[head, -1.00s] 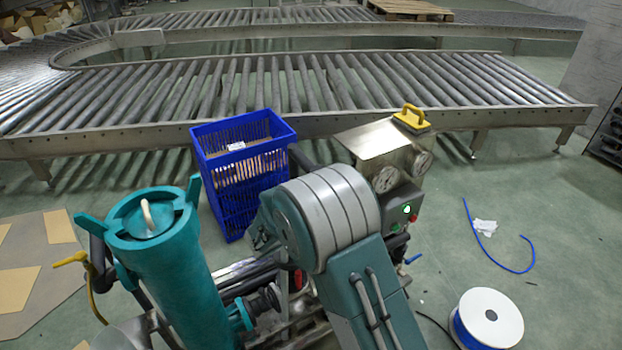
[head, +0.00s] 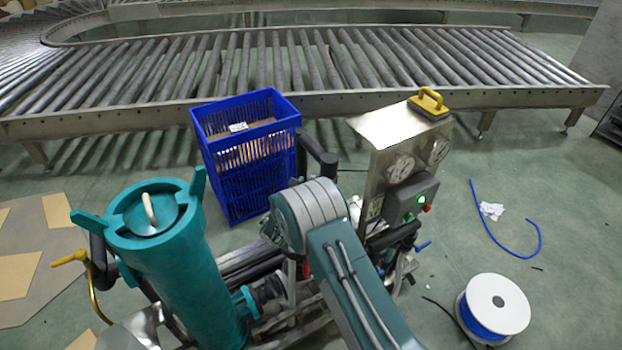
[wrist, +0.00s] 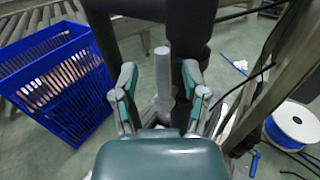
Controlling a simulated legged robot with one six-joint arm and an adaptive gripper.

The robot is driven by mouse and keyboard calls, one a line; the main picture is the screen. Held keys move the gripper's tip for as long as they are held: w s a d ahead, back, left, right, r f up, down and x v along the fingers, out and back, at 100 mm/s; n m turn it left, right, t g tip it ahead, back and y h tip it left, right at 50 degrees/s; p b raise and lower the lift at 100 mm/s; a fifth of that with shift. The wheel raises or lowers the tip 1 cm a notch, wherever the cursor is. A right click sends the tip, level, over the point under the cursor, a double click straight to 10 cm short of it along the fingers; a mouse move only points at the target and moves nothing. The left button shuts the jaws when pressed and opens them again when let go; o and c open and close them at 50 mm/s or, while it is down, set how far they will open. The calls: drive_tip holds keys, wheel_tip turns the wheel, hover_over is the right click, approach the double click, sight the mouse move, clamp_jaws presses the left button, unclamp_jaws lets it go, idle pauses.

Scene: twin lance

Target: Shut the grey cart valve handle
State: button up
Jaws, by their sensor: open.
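In the wrist view a plain grey upright bar (wrist: 163,72), which looks like the grey valve handle, stands between the fingers of my gripper (wrist: 161,92). The fingers are spread, one on each side of the bar, with gaps visible. I cannot tell whether the bar is deep enough to lie between the fingertips. A dark vertical pipe (wrist: 188,35) stands just behind and right of it. In the head view my arm hides the gripper and most of the handle. The cart's steel gauge panel (head: 385,150) stands right of my arm.
A blue crate (head: 250,150) stands left of the panel. A teal filter vessel (head: 180,260) and a yellow lever (head: 70,258) are at the left. A blue-handled valve (head: 423,246) is low on the right. A cable spool (head: 495,305) lies on open floor. A roller conveyor (head: 350,70) crosses behind.

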sight(313, 178)
drive_tip(key=x, duration=0.3)
drive_tip(key=shift+d, duration=0.15)
clamp_jaws()
drive_tip(key=shift+s+a, duration=0.1)
drive_tip(key=shift+a, duration=0.1)
